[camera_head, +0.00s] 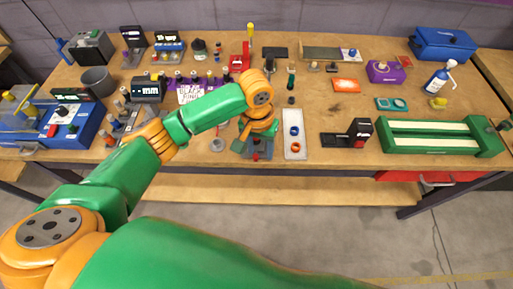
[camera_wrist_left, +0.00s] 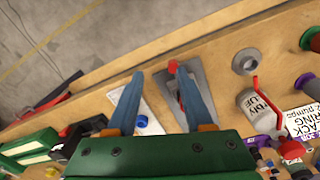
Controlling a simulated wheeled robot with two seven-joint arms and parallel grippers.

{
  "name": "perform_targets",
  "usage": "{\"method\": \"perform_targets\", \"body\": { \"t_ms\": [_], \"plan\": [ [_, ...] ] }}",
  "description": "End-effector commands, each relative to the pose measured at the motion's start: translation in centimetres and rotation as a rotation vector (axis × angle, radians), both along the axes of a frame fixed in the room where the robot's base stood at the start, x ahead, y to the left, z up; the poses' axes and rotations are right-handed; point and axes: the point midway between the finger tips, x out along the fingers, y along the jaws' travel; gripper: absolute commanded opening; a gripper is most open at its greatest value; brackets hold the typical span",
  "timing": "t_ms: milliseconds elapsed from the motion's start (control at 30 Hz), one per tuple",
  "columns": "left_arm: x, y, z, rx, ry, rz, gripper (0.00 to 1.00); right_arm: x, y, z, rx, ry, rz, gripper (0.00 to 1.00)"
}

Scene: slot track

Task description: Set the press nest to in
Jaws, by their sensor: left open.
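The press nest appears to be the small grey slotted plate with a red knob; I see no readable label on it. In the head view the plate (camera_head: 262,154) lies near the table's front edge, partly hidden under my left gripper (camera_head: 257,143). In the left wrist view the plate (camera_wrist_left: 199,75) has a dark slot, and the red knob (camera_wrist_left: 172,66) is at its end towards the table edge. My left gripper (camera_wrist_left: 160,72) is open, its two blue fingers pointing down at the plate. The knob shows between the fingertips, close to the right one; contact cannot be told. My right gripper is not in view.
A white tray (camera_head: 294,152) with a blue and an orange ring lies just right of the plate. A black device (camera_head: 346,139) and a green slotted frame (camera_head: 428,137) stand further right. A glue can (camera_wrist_left: 256,108) and a round grey fitting (camera_wrist_left: 245,62) are on the plate's other side.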

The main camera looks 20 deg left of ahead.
Motion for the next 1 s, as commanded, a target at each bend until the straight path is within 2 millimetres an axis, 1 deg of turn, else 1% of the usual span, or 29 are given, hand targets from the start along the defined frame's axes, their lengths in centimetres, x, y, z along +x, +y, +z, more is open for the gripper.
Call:
{"method": "perform_targets", "body": {
  "t_ms": [33, 100, 167, 267, 400, 500, 600, 800, 867, 900, 1000],
  "plan": [
    [0.7, 0.8, 1.0, 0.025, 0.0, 0.035, 0.52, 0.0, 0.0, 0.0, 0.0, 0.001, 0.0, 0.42],
    [1.1, 1.5, 1.7, 0.046, 0.01, 0.073, 0.52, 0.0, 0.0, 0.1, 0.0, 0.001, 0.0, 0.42],
    [1.2, 1.8, 1.5, 0.054, 0.015, 0.089, 0.52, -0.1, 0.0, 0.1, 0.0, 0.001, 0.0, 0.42],
    [1.1, 1.9, -0.2, 0.055, 0.019, 0.091, 0.52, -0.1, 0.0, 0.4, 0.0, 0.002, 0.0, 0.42],
    [1.1, 1.8, -3.1, 0.055, 0.018, 0.089, 0.52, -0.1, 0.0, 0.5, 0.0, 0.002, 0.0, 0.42],
    [1.1, 1.7, -4.5, 0.053, 0.015, 0.088, 0.52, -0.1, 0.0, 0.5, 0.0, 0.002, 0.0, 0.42],
    [1.2, 1.8, -5.1, 0.053, 0.014, 0.088, 0.52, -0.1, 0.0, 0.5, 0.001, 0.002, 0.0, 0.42],
    [1.2, 1.7, -5.2, 0.052, 0.012, 0.086, 0.52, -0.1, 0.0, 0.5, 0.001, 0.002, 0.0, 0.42],
    [1.2, 1.7, -5.2, 0.052, 0.012, 0.086, 0.36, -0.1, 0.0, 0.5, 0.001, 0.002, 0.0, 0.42],
    [1.2, 1.7, -5.2, 0.052, 0.012, 0.086, 0.25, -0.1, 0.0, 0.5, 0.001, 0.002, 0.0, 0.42],
    [1.2, 1.7, -5.1, 0.052, 0.012, 0.086, 0.0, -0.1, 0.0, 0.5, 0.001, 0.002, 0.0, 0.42]
  ]
}}
